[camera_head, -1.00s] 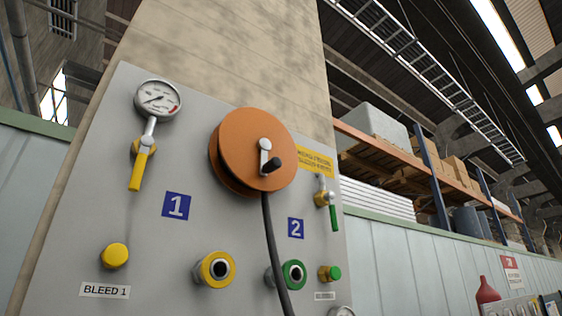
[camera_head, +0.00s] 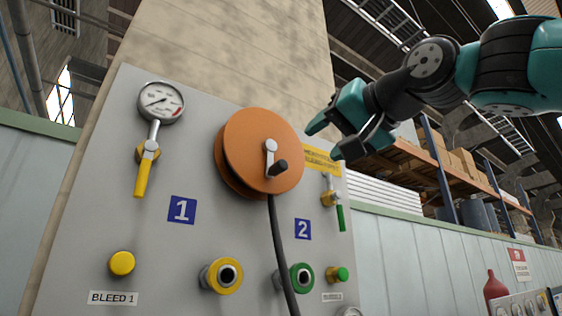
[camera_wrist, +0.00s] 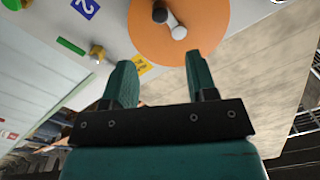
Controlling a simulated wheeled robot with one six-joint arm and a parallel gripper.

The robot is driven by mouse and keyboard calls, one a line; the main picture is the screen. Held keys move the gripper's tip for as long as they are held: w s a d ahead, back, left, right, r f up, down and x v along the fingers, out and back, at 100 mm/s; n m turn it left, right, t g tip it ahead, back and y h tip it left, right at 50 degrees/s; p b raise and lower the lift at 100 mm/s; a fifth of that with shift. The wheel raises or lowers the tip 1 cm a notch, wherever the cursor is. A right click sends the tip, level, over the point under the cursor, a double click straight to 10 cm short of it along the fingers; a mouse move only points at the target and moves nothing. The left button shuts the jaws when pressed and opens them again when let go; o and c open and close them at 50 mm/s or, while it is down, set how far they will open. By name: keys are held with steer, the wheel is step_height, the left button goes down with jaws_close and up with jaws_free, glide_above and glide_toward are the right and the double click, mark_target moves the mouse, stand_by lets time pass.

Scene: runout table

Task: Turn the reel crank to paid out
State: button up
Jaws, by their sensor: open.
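The orange reel (camera_head: 238,150) is mounted on the grey panel (camera_head: 100,200) in the head view. Its crank has a short silver arm (camera_head: 270,152) and a black knob (camera_head: 278,168); the arm points down from the hub, with the knob at its lower end. A black hose (camera_head: 281,250) hangs from the reel. My gripper (camera_head: 322,142) is open and empty, to the right of the reel and apart from it. In the wrist view the orange reel (camera_wrist: 205,25), silver crank arm (camera_wrist: 176,28) and black knob (camera_wrist: 160,15) lie ahead of the open fingers (camera_wrist: 158,75).
A gauge (camera_head: 162,101) and yellow lever (camera_head: 142,178) are left of the reel. A green lever (camera_head: 341,217) is at the right. Yellow (camera_head: 227,275) and green (camera_head: 301,277) ports sit below, with a yellow button (camera_head: 122,263).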

mark_target(285, 162)
steer(key=p+x, duration=0.5)
steer(key=x, duration=0.7)
steer(key=shift+r, duration=0.15)
steer(key=shift+w+a+p, duration=0.3)
steer(key=shift+w+a, duration=0.05)
steer(key=shift+w, duration=0.15)
jaws_close()
